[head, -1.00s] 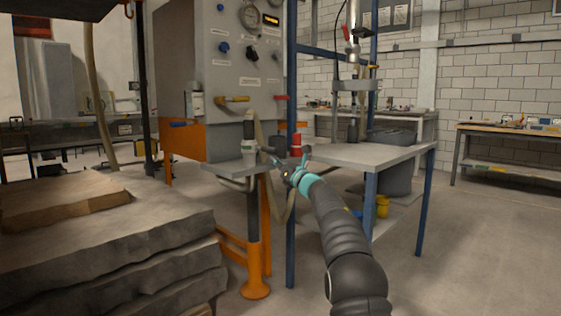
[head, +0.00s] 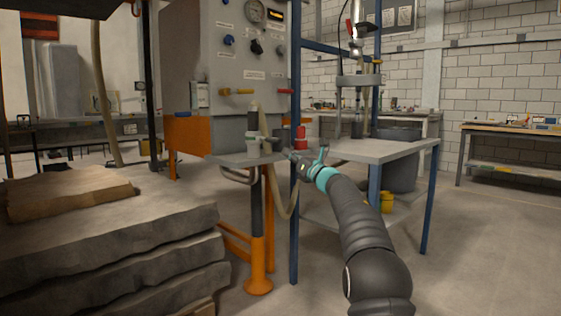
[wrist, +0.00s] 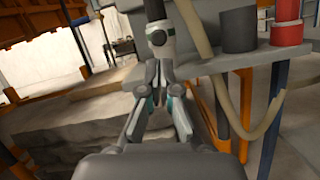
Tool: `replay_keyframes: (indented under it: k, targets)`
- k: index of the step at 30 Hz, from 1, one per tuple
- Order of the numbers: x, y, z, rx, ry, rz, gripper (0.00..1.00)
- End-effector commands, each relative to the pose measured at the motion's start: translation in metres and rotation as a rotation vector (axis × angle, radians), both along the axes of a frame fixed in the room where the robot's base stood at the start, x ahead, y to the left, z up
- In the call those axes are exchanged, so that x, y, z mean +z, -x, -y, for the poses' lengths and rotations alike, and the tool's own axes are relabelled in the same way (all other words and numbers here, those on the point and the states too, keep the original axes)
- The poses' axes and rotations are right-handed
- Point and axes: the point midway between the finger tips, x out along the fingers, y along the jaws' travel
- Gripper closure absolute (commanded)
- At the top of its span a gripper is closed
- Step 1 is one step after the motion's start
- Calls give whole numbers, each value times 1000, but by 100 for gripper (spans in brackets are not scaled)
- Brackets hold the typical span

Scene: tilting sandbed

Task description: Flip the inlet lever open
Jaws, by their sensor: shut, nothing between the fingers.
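A yellow-handled lever (head: 238,92) and a red-handled lever (head: 274,92) lie roughly level on the lower front of the grey control panel (head: 237,60); I cannot tell which is the inlet lever. Below them, a pale fitting with a green band (head: 253,142) stands on a small grey shelf, with a dark upper part. It also shows in the wrist view (wrist: 160,36), just beyond my fingertips. My gripper (head: 290,155) is shut and empty, to the right of the fitting and below the levers. In the wrist view its fingers (wrist: 152,88) meet; contact with the fitting is unclear.
A red cylinder (head: 300,138) and a dark grey one (wrist: 239,28) stand right of the fitting. A beige hose (head: 284,200) loops below the shelf. Stacked stone slabs (head: 110,235) fill the left front. A blue post (head: 295,225) stands beside my arm. Floor at right is clear.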

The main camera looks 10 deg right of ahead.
Motion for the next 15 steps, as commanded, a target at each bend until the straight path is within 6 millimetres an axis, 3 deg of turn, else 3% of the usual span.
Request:
replay_keyframes:
  k: [7,15]
  targets:
    - [-10,19,11,7,0,-4,100]
    - [-15,26,12,15,2,-5,100]
